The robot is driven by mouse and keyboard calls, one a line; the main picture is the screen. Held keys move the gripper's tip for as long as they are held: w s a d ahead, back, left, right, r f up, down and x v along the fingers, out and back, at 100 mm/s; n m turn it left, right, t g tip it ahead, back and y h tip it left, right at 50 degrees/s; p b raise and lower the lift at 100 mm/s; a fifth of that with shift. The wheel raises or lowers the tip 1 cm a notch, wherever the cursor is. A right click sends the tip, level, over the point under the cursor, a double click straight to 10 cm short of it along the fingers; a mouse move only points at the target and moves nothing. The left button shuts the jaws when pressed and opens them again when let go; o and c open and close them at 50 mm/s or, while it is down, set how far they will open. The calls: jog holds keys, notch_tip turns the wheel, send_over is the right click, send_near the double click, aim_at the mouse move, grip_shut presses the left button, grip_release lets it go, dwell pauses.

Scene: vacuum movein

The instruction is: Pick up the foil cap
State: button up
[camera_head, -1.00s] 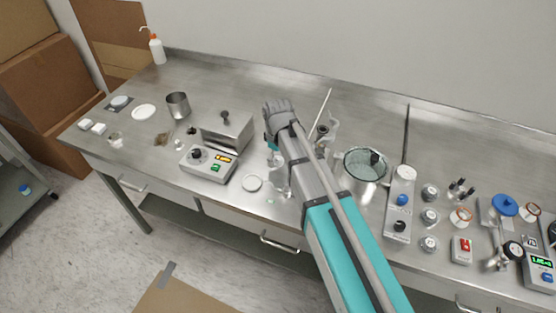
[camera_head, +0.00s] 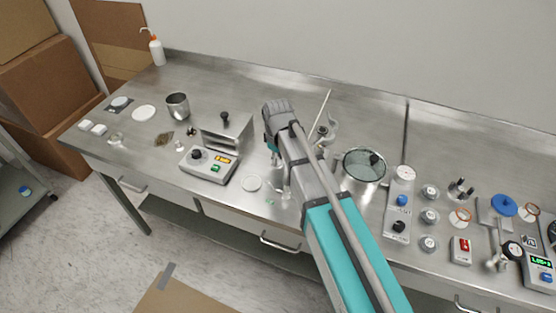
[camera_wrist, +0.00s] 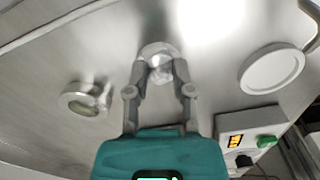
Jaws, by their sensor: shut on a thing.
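In the wrist view, a small crumpled silvery piece, which looks like the foil cap (camera_wrist: 160,63), sits between the fingertips of my gripper (camera_wrist: 160,72). The fingers are closed on it from both sides. A pale, glassy round shape shows just around and behind it. I cannot tell whether the cap is clear of what lies beneath it. In the head view my gripper (camera_head: 274,158) points down over the steel bench, right of the control box. The cap cannot be made out there, being small and partly behind my arm.
A control box (camera_head: 208,165) with an orange display stands left of my gripper. A steel pot (camera_head: 362,168) and a white stirrer unit (camera_head: 400,200) stand to the right. A metal-rimmed round piece (camera_wrist: 85,99) lies left in the wrist view.

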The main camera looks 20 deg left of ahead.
jog(key=shift+w+r+p, duration=0.1)
jog(key=shift+r+p, duration=0.1)
jog(key=shift+p, duration=0.1)
grip_shut()
notch_tip(320, 180, up, 2)
jog(key=shift+r+p, duration=0.2)
jog(key=shift+p, duration=1.05)
jog(key=s+d+r+p, duration=0.2)
jog(key=s+r+p, duration=0.1)
jog(key=s+d+r+p, duration=0.2)
jog(key=s+r+p, duration=0.1)
jog(key=s, duration=0.1)
jog(key=s+d+r+p, duration=0.2)
jog(key=s+r+p, duration=0.1)
jog(key=s, duration=0.1)
jog(key=shift+d+r, duration=0.1)
jog(key=shift+r, duration=0.2)
jog(key=shift+s+d+r+p, duration=0.25)
jog(key=shift+s+d+p, duration=0.1)
jog(key=shift+s+p, duration=0.2)
jog(key=shift+d, duration=0.1)
